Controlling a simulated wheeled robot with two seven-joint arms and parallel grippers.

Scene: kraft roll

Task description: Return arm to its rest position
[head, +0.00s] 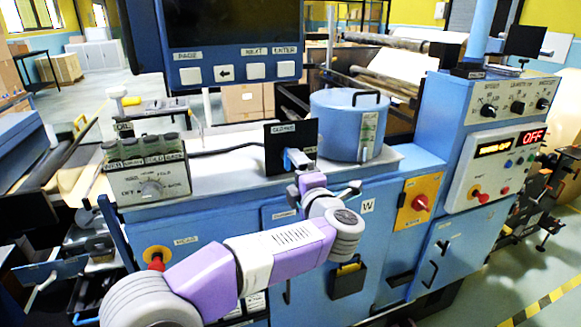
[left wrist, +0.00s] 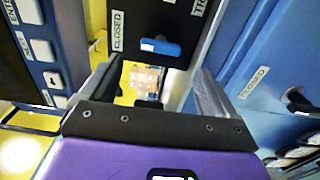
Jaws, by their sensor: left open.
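My left arm (head: 275,250), purple and white, reaches from the bottom left of the head view towards the machine. Its gripper (head: 300,165) is in front of a black panel (head: 279,136) labelled CLOSED. In the left wrist view the gripper (left wrist: 155,88) is open, its two dark fingers wide apart with nothing held between them. The panel's blue lever (left wrist: 160,47) shows beyond the fingers, apart from them in that view. My right gripper is not in view.
A blue round pot (head: 341,130) stands on the worktop right of the gripper. A screen with buttons (head: 235,72) hangs above. A switch box (head: 145,175) sits left, and a control cabinet (head: 490,150) showing OFF stands right. Open floor lies at the lower right.

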